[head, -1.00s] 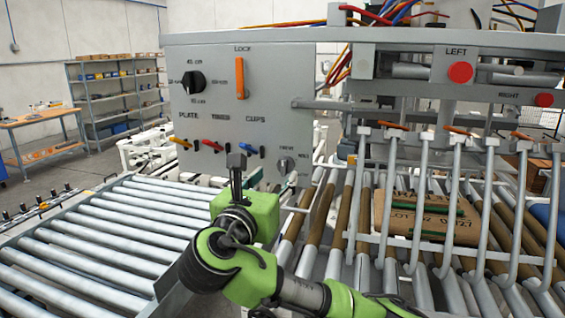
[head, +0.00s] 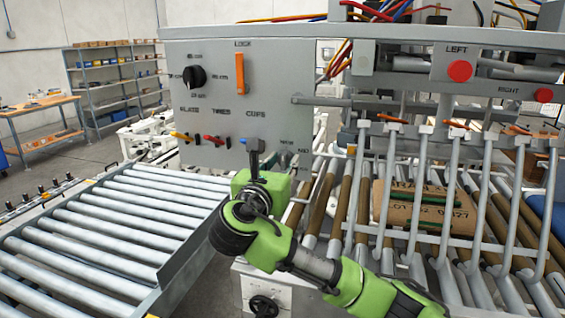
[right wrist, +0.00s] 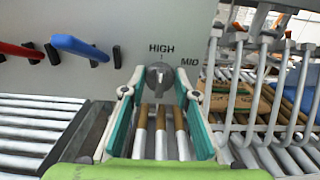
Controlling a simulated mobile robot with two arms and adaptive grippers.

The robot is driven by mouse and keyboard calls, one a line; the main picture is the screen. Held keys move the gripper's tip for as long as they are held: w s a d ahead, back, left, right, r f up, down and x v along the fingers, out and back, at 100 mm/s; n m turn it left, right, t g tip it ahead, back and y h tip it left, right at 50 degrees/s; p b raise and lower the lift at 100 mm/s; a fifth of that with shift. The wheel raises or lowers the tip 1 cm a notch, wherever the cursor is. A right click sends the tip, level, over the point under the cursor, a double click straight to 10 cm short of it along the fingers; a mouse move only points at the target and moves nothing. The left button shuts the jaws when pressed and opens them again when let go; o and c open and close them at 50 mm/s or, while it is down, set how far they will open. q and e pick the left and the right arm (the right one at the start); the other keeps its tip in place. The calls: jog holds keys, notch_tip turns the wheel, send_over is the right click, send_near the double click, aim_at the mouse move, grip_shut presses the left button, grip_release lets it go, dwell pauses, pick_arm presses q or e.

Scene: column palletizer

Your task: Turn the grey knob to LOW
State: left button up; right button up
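The grey knob (right wrist: 159,76) is on the grey control panel, straight ahead in the right wrist view. HIGH is printed above it and MID at its upper right; no LOW label can be read. Its grip bar looks about upright, towards HIGH. In the head view the knob (head: 285,159) is low on the panel's right side, just right of my right gripper (head: 256,148). In the right wrist view my right gripper (right wrist: 158,96) is open, its teal fingers apart below and to either side of the knob, with nothing between them. My left gripper is out of view.
The panel (head: 215,110) also carries a black knob (head: 194,77), an orange LOCK handle (head: 240,74) and yellow, red and blue levers. A roller conveyor (head: 110,230) lies at left. Grey bars guard a cardboard box (head: 425,210) at right.

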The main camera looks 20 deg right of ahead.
jog(key=shift+m, duration=0.3)
jog(key=m+b, duration=0.1)
jog(key=m, duration=0.1)
jog(key=shift+f+m, duration=0.1)
jog(key=shift+m, duration=0.2)
jog(key=m+b, duration=0.1)
jog(key=m, duration=0.2)
jog(key=shift+s+d+m, duration=0.1)
jog(key=shift+m, duration=0.3)
jog(key=m+b, duration=0.3)
jog(key=m, duration=0.3)
jog(key=shift+f, duration=0.2)
jog(key=m+b, duration=0.3)
jog(key=m, duration=0.2)
jog(key=shift+f+m, duration=0.1)
jog(key=shift+m, duration=0.3)
jog(key=m+b, duration=0.2)
jog(key=m, duration=0.3)
jog(key=shift+b, duration=0.3)
jog(key=o, duration=1.1)
jog(key=shift+d, duration=0.1)
jog(key=shift+c, duration=0.2)
